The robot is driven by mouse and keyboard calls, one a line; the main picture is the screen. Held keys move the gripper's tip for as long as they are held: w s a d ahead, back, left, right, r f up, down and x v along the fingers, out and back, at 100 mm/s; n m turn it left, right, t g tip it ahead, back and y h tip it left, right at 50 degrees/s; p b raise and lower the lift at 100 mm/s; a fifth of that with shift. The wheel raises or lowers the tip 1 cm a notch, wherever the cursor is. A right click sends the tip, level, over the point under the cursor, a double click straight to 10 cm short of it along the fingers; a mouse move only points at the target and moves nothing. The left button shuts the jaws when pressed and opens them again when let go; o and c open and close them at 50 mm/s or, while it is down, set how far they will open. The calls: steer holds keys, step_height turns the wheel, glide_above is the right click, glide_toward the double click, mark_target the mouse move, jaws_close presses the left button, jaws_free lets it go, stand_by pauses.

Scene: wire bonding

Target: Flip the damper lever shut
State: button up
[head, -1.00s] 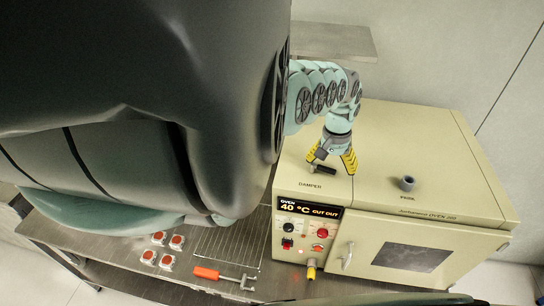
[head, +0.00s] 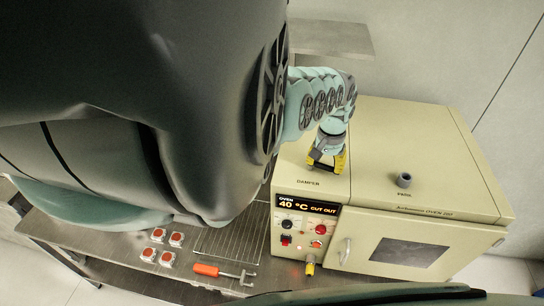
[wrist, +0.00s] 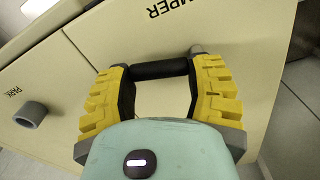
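The damper lever is a short black bar (wrist: 160,71) with a grey pivot end (wrist: 196,49) on the oven's top, near the DAMPER label. In the wrist view it spans the space between my two yellow fingertips. My gripper (wrist: 163,77) is open, its fingers well apart, with one fingertip at each end of the bar. I cannot tell whether they touch it. In the head view my gripper (head: 328,166) is down over the oven top behind the DAMPER label, and it hides the lever.
The beige oven (head: 430,150) shows 40 °C and CUT OUT on its display. A grey round PARK post (head: 404,180) stands right of the lever. Several red-topped pieces (head: 158,235), a wire rack (head: 228,240) and an orange-handled tool (head: 207,270) lie on the bench.

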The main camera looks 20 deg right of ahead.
steer(key=c, duration=0.5)
steer(key=shift+w+d+f+n+b, duration=0.2)
steer(key=shift+w+n+b, duration=0.1)
steer(key=shift+n+b, duration=0.55)
steer(key=shift+w+r+n+b, duration=0.2)
steer(key=shift+n+b, duration=0.35)
steer(key=shift+n, duration=0.2)
steer(key=o, duration=1.2)
steer(key=shift+r, duration=0.1)
steer(key=shift+r, duration=5.95)
steer(key=shift+w, duration=0.1)
